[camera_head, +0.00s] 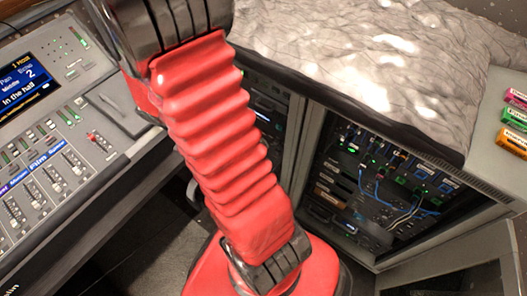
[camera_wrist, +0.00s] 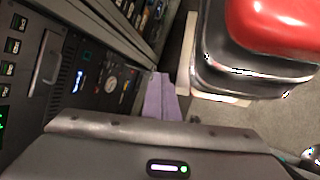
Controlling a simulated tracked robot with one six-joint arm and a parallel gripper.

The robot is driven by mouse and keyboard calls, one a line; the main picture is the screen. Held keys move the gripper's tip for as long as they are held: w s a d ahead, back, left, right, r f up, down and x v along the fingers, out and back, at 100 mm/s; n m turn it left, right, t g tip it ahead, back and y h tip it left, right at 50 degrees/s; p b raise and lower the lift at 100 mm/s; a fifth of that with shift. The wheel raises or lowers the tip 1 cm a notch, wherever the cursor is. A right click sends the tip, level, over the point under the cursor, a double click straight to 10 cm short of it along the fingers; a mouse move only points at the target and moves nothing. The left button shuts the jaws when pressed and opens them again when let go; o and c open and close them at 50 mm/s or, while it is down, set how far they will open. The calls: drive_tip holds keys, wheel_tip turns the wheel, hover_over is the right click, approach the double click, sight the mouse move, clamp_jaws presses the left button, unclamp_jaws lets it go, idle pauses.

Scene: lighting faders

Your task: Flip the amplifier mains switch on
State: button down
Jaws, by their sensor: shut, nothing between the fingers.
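My gripper (camera_wrist: 159,92) shows in the wrist view as a purple pair of fingers held together beyond the grey wrist body, with nothing visible between them. Dark equipment panels (camera_wrist: 62,72) fill the left of the wrist view, with a metal handle, a small blue-lit display and several lit buttons. The fingertips are just right of the panels' edge in the picture; I cannot tell whether they touch anything. I cannot make out the amplifier mains switch or its position. In the head view my red arm crosses the middle and the gripper does not show.
In the head view, an open rack (camera_head: 385,185) with cables and green lights stands right, beside another equipment rack (camera_head: 268,112). A grey rumpled cover (camera_head: 370,50) lies on top. A lighting console (camera_head: 60,150) is at left.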

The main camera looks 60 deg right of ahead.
drive_tip(key=s+d+f+n+h, duration=0.2)
drive_tip(key=s+d+f+n, duration=0.15)
drive_tip(key=d+f, duration=0.45)
drive_tip(key=s+d+f+n+g+h, duration=0.1)
drive_tip(key=s+d+f+n+h, duration=0.25)
drive_tip(key=f, duration=0.85)
drive_tip(key=s+d+f+n, duration=0.3)
drive_tip(key=d+f+n, duration=0.25)
drive_tip(key=f, duration=0.45)
drive_tip(key=w+d+f+n+t+h, duration=0.1)
drive_tip(key=w+d+f+n+t, duration=0.3)
drive_tip(key=w, duration=0.5)
drive_tip(key=shift+w+f+h, duration=0.15)
drive_tip(key=shift+f+h, duration=0.2)
drive_tip(key=shift+f, duration=0.1)
drive_tip(key=shift+d, duration=0.1)
drive_tip(key=x, duration=1)
drive_tip(key=shift+w, duration=0.1)
